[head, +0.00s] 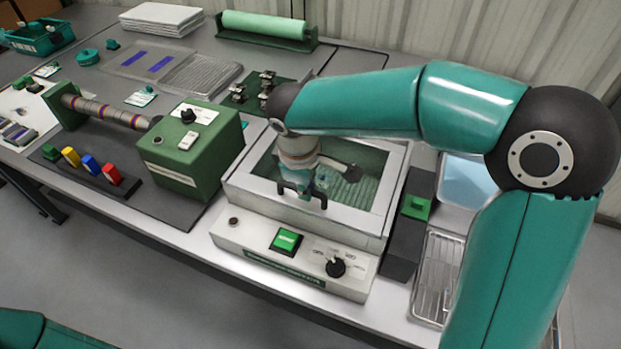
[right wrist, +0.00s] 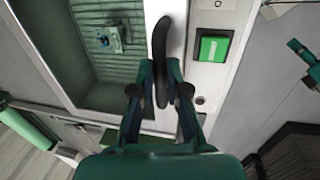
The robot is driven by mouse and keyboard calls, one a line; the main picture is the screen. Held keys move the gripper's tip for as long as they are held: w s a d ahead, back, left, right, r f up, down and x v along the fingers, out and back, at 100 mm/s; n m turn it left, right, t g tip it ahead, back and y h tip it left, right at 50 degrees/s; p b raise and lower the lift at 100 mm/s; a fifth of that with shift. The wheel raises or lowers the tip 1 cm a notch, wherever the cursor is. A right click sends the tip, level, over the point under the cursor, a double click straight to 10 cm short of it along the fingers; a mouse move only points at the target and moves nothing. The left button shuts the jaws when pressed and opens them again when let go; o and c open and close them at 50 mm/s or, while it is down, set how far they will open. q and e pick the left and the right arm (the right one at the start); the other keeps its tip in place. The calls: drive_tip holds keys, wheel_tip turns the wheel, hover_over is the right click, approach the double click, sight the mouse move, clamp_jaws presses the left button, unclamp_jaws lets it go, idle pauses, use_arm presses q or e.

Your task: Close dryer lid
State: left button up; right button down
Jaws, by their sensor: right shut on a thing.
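The dryer (head: 290,255) is a pale box at the front of the bench, with a green button and a black knob on its front panel. Its lid (head: 388,190) is a pale frame around a clear window and looks flat or nearly flat on the box; I cannot tell if it is fully seated. My right gripper (head: 302,193) is at the lid's front edge, shut on the black lid handle, which shows in the right wrist view (right wrist: 161,50) between the fingers (right wrist: 160,88). A green ribbed interior with a small teal item (right wrist: 112,38) shows through the window.
A green control box (head: 190,150) with a roller stands left of the dryer. A dark block with a green top (head: 415,207) and a wire rack (head: 437,275) are to its right. A green roll (head: 264,24) lies at the back near the corrugated wall.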

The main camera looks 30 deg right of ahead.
drive_tip(key=shift+s+a, duration=0.15)
drive_tip(key=shift+a, duration=0.05)
drive_tip(key=c, duration=1.2)
unclamp_jaws()
drive_tip(key=shift+s+a, duration=0.1)
drive_tip(key=shift+r, duration=0.15)
drive_tip(key=r, duration=0.3)
drive_tip(key=s+a+r, duration=0.1)
drive_tip(key=r, duration=0.7)
drive_tip(key=shift+s+a+r, duration=0.15)
drive_tip(key=shift+a+r, duration=0.05)
drive_tip(key=shift+a, duration=0.05)
